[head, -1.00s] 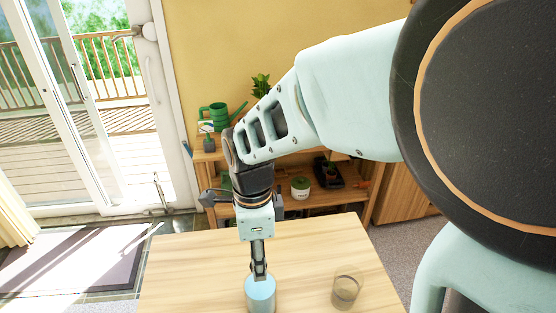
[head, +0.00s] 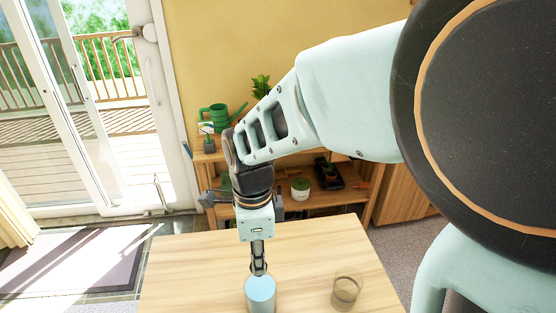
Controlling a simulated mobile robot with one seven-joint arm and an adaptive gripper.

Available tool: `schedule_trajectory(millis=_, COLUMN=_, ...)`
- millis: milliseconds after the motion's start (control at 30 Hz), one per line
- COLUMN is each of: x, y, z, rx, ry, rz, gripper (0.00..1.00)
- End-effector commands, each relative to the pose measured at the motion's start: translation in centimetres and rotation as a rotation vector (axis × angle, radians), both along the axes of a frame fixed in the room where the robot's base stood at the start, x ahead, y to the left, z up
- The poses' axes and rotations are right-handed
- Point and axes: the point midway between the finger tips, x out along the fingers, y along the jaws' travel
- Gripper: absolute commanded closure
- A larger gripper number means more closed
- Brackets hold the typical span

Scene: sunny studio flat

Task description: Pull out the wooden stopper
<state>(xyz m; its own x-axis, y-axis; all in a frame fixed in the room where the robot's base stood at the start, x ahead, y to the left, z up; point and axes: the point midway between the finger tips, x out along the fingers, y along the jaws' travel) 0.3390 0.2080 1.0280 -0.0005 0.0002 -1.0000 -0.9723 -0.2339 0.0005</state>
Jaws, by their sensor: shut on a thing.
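A light blue canister (head: 260,294) stands upright on the wooden table at the front edge of the head view. My gripper (head: 259,269) points straight down at the canister's top, with its fingers shut on the stopper there. The wooden stopper itself is hidden by the fingers, too small to make out. Whether it still sits in the canister's mouth cannot be told.
A clear drinking glass (head: 346,292) stands on the table (head: 310,252) to the right of the canister. The tabletop between and behind them is bare. A low wooden shelf with a green watering can (head: 215,117) and plants stands behind.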

Motion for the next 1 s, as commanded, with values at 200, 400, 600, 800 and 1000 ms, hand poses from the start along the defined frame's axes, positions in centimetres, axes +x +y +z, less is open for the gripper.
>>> schedule_trajectory(millis=200, x=0.0, y=0.0, z=1.3, rx=0.0, ry=-0.001, rz=0.0, gripper=1.0)
schedule_trajectory(millis=400, x=0.0, y=0.0, z=2.3, rx=0.0, ry=-0.001, rz=0.0, gripper=1.0)
schedule_trajectory(millis=600, x=0.0, y=0.0, z=3.3, rx=0.0, ry=-0.001, rz=0.0, gripper=1.0)
schedule_trajectory(millis=800, x=0.0, y=0.0, z=4.3, rx=0.0, ry=-0.001, rz=0.0, gripper=1.0)
schedule_trajectory(millis=1000, x=0.0, y=0.0, z=5.1, rx=0.0, ry=-0.001, rz=0.0, gripper=1.0)
